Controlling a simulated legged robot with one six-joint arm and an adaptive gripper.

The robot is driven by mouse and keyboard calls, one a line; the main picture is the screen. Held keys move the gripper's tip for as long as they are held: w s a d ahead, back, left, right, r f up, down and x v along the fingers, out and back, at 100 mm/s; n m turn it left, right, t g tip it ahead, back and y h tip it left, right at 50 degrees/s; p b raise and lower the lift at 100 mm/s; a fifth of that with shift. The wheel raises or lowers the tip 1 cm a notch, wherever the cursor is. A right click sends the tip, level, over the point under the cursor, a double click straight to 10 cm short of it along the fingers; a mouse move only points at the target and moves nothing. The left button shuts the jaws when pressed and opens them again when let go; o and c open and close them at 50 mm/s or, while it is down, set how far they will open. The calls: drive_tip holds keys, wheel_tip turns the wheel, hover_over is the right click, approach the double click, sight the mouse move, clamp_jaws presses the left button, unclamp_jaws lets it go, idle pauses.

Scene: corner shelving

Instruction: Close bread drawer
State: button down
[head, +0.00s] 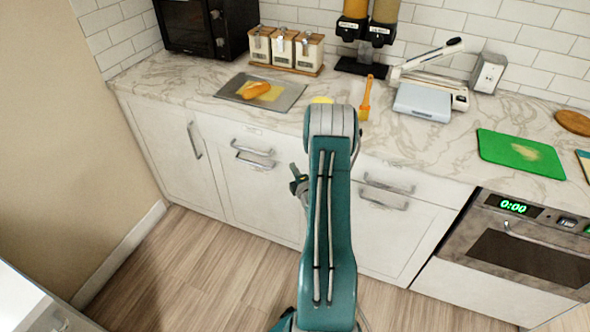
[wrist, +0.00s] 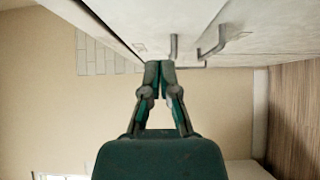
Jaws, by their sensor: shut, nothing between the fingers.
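White drawer fronts run below the marble counter. One drawer (head: 225,137) with a bar handle is left of my arm, and another (head: 410,180) is to its right. I cannot tell which is the bread drawer; both look flush or nearly so. My gripper (wrist: 158,66) is shut and empty in the wrist view, its tips pointing along the cabinet front. Two metal handles (wrist: 222,41) stand out from the front just beyond the tips; I see no clear contact. In the head view, my arm hides part of the cabinet fronts, and only a dark part of the gripper shows.
The counter (head: 190,85) holds a grey board (head: 290,97) with bread, canisters (head: 282,48), dispensers and a green board (head: 495,150). An oven (head: 530,240) is at right. A tan wall (head: 45,130) closes the left side. The wooden floor (head: 190,275) ahead is clear.

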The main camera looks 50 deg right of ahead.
drive_tip(key=v, duration=0.9)
approach(280, 149)
drive_tip(key=w, duration=0.5)
drive_tip(key=shift+w+d, duration=0.3)
drive_tip(key=shift+d, duration=0.65)
drive_tip(key=shift+w+d, duration=0.25)
drive_tip(key=shift+d, duration=0.35)
drive_tip(key=shift+d, duration=0.1)
